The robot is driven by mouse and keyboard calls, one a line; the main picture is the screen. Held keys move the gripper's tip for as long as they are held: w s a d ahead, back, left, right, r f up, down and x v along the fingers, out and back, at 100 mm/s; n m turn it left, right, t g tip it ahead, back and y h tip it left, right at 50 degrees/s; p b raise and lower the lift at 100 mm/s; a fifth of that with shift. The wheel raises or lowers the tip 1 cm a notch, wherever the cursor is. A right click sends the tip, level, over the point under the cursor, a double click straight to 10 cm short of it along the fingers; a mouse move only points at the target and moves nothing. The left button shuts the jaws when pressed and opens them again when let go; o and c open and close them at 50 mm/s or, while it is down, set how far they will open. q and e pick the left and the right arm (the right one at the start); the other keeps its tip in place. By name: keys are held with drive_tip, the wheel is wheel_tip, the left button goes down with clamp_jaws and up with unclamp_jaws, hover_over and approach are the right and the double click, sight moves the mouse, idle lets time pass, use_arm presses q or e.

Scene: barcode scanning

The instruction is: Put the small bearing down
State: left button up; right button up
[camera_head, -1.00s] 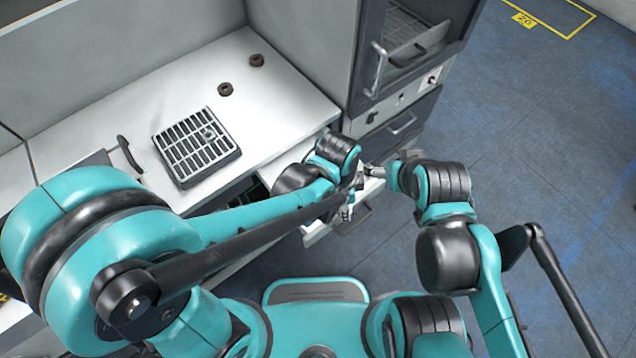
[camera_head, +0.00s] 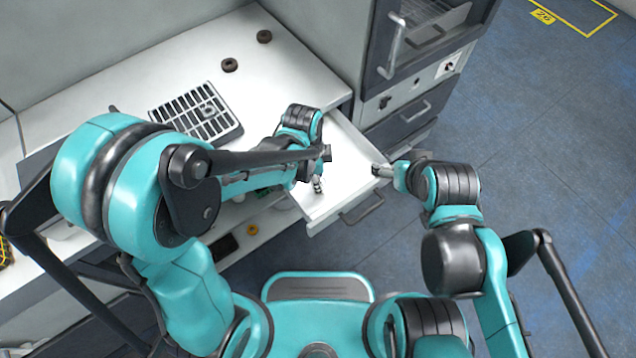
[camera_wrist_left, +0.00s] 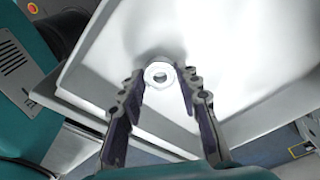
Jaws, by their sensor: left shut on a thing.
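The small bearing (camera_wrist_left: 160,74) is a pale metal ring, held between the two fingertips of my left gripper (camera_wrist_left: 159,82) in the left wrist view. In the head view my left gripper (camera_head: 318,186) points down over the open white drawer (camera_head: 345,150). The bearing is too small to make out there. I cannot tell whether it touches the drawer floor. My right gripper (camera_head: 381,170) is at the drawer's right edge, and its fingers are too small to read.
A slotted grey tray (camera_head: 215,127) stands on the white worktop (camera_head: 305,75). Two dark rings (camera_head: 230,65) (camera_head: 264,36) lie behind it. A grey cabinet (camera_head: 408,85) stands right of the drawer. A yellow ring (camera_head: 252,229) lies on a lower shelf.

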use_arm(q)
drive_tip(key=shift+f, duration=0.35)
use_arm(e)
drive_tip(key=shift+f, duration=0.3)
use_arm(q)
drive_tip(key=shift+f, duration=0.2)
drive_tip(key=o, duration=1.2)
use_arm(e)
drive_tip(key=shift+f, duration=0.15)
use_arm(q)
drive_tip(key=shift+r, duration=0.1)
